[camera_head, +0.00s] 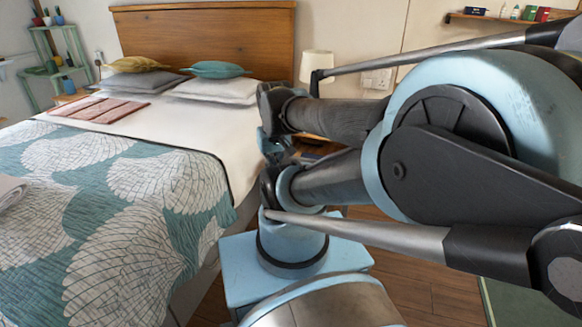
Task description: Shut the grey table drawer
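No grey table or drawer can be made out in the head view. My arm fills the centre and right, and it hides most of the area beside the bed's right side, below the lamp. The arm folds back to the left, and its dark and light-blue far end (274,140) is at the right edge of the bed. No gripper fingers can be told apart there, so I cannot see whether the gripper is open or shut, or whether it touches anything.
A large bed (150,195) with a teal patterned cover fills the left. A white lamp (316,64) stands right of the wooden headboard (205,38). A wall shelf (500,18) is at the upper right. Some bare wooden floor (405,275) shows at the lower right.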

